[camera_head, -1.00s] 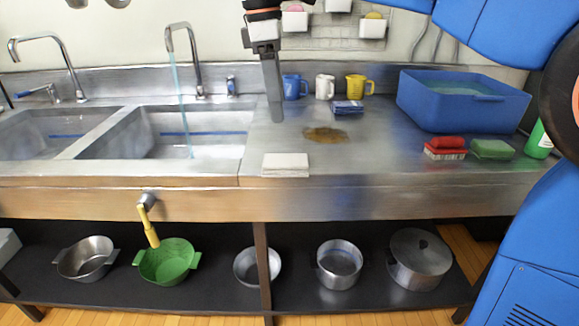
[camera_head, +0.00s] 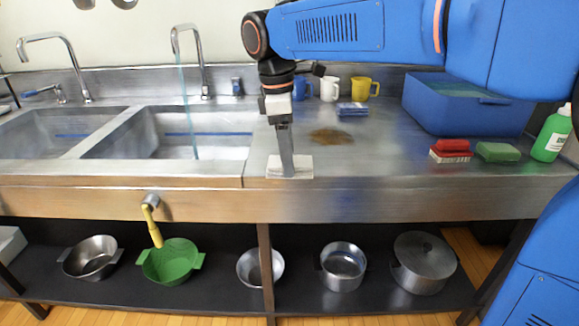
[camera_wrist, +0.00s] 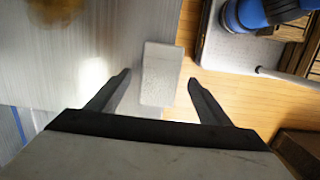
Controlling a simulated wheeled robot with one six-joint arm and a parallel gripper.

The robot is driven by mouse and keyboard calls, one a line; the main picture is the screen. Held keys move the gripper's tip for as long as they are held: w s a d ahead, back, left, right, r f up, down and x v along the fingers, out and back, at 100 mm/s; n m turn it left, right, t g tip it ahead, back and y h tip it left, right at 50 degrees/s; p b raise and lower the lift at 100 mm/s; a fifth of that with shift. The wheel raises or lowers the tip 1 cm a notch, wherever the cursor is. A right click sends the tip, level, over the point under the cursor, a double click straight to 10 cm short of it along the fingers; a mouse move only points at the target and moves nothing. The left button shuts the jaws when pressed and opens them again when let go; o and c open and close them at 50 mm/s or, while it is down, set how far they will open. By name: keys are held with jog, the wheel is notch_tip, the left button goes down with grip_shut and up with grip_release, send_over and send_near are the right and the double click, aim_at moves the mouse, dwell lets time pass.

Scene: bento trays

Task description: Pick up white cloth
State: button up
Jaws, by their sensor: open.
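The white cloth (camera_head: 302,165) is a flat folded stack on the steel counter, close to the front edge and right of the sink. In the wrist view the white cloth (camera_wrist: 161,75) lies ahead of and between the fingertips, with a gap to each finger. My gripper (camera_head: 287,174) points down over the cloth in the head view and hides part of it. In the wrist view my gripper (camera_wrist: 158,78) is open and empty, with a finger on either side of the cloth's near part. I cannot tell the exact height of the fingertips above the counter.
A brown stain (camera_head: 331,136) is on the counter behind the cloth. A folded blue cloth (camera_head: 352,110), a red brush (camera_head: 450,150), a green sponge (camera_head: 497,151) and a blue basin (camera_head: 468,108) stand to the right. The sink (camera_head: 165,140) lies left. The counter's front edge (camera_head: 330,183) is close.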

jog(key=shift+d+f, duration=0.1)
jog(key=shift+f, duration=0.5)
jog(key=c, duration=1.1)
jog(key=shift+c, duration=0.2)
